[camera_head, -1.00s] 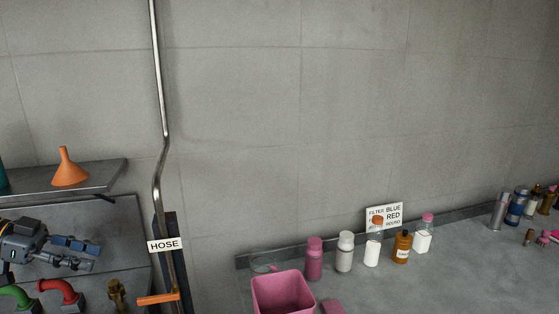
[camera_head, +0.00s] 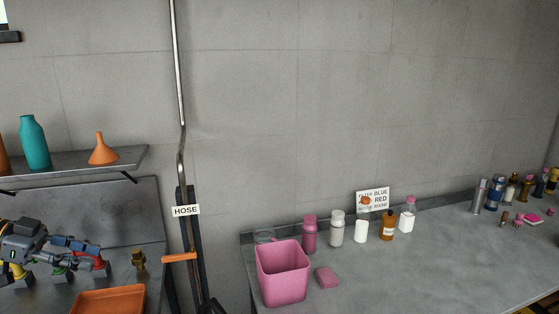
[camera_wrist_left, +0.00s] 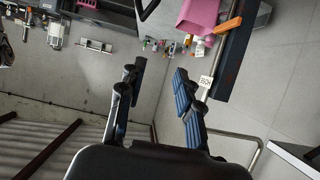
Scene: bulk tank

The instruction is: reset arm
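My left gripper (camera_head: 75,250) is at the lower left in the head view, in front of the pipe fittings on the left bench. In the left wrist view, its two fingers (camera_wrist_left: 158,100) stand apart with nothing between them, so it is open and empty. My right gripper is in neither view.
A HOSE sign (camera_head: 186,210) hangs by a metal pipe (camera_head: 179,90). A shelf (camera_head: 75,167) holds an orange funnel (camera_head: 103,150) and a teal bottle (camera_head: 34,143).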

